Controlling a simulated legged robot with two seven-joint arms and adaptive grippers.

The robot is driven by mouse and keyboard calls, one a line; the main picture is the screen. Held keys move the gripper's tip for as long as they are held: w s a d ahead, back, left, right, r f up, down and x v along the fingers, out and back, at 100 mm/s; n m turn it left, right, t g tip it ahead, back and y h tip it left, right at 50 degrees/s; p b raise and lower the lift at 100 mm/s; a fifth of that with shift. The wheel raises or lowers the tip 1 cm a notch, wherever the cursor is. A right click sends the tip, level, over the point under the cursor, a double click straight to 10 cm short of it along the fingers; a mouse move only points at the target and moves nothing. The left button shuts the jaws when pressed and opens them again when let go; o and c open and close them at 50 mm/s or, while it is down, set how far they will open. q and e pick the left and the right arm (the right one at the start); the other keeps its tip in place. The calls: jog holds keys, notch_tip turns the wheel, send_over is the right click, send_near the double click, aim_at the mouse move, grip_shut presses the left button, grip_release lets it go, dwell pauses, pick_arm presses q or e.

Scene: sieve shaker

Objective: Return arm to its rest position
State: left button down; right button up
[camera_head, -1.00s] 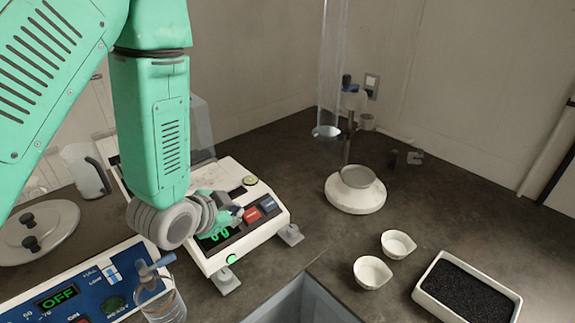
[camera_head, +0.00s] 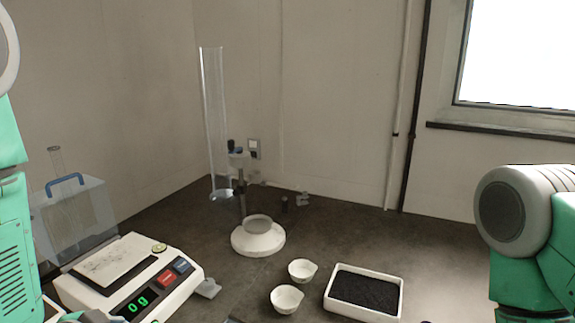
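My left arm (camera_head: 12,235) stands at the left edge, beside the balance (camera_head: 125,272). A small teal part at the bottom edge, by the balance's front, looks like part of my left gripper (camera_head: 86,316). Its fingertips cannot be made out, nor whether it holds anything. My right arm (camera_head: 535,235) is at the right edge, clear of the bench objects. Its gripper is out of view. The balance's green display reads 0 g, and its pan is empty.
Two small white bowls (camera_head: 302,270) (camera_head: 286,298) sit near a white tray (camera_head: 394,301) of black grains. A clear box (camera_head: 75,215) with a blue handle stands behind the balance.

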pick_arm(q)
jog(key=s+d+f+n+g, duration=0.1)
jog(key=s+f+n+g, duration=0.35)
jog(key=s+f, duration=0.75)
jog(key=s+d+f+n+g, duration=0.25)
jog(key=s+f+g, duration=0.5)
jog(key=s, duration=0.75)
jog(key=w+f+t+b, duration=0.2)
jog(key=w+f+b, duration=0.1)
jog(key=f+b, duration=0.6)
jog(key=shift+f+m, duration=0.35)
jog(key=shift+m, duration=0.05)
pick_arm(e)
notch_tip(320, 180, down, 9)
jog(key=shift+s+a, duration=0.15)
jog(key=shift+s, duration=0.1)
pick_arm(q)
jog(key=shift+w, duration=0.1)
pick_arm(e)
jog(key=shift+a+r, duration=0.1)
